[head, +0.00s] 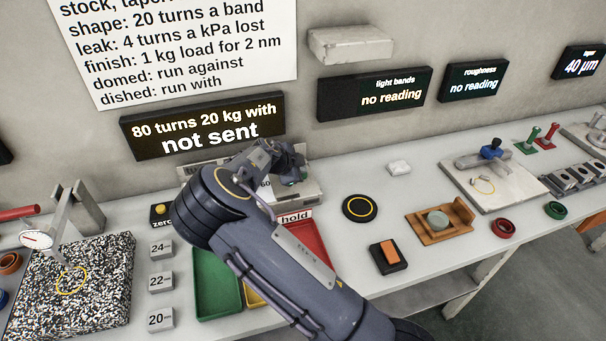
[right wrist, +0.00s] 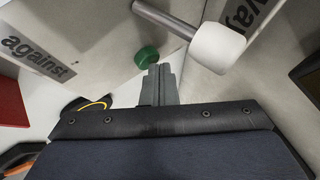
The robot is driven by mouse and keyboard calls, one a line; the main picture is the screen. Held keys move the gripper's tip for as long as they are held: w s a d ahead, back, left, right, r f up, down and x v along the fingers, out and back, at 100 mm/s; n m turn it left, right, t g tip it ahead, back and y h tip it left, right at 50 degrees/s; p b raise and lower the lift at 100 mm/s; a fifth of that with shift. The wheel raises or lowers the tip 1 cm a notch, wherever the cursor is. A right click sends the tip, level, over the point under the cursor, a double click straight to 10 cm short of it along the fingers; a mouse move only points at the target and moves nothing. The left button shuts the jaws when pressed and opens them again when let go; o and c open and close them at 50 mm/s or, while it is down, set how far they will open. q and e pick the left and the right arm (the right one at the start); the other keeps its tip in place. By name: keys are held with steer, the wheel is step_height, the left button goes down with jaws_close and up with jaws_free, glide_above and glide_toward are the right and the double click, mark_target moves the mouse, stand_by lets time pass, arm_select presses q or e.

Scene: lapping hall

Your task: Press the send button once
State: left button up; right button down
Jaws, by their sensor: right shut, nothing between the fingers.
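A round green button (right wrist: 147,56), which I take to be the send button, stands on a pale grey box in the right wrist view. My right gripper (right wrist: 160,72) is shut and empty, its fingertips very close to the button. I cannot tell whether they touch. In the head view my right gripper (head: 290,158) is over the grey box (head: 312,188), and my arm hides much of the box. The wall display (head: 205,126) reads "80 turns 20 kg with not sent". My left gripper is not in view.
A lever with a white knob (right wrist: 217,47) sticks out beside the fingers, between "against" and "away" labels. A green tray (head: 215,285) and a red tray (head: 308,245) lie under my arm. A black round pad (head: 360,209) and a wooden fixture (head: 440,222) stand to the right.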

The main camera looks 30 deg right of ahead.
steer(key=shift+f, duration=0.25)
steer(key=shift+r, duration=0.1)
stand_by(0.5)
steer(key=shift+r, duration=0.8)
steer(key=shift+r+p, duration=0.95)
steer(key=shift+r, duration=1.65)
steer(key=shift+f, duration=0.1)
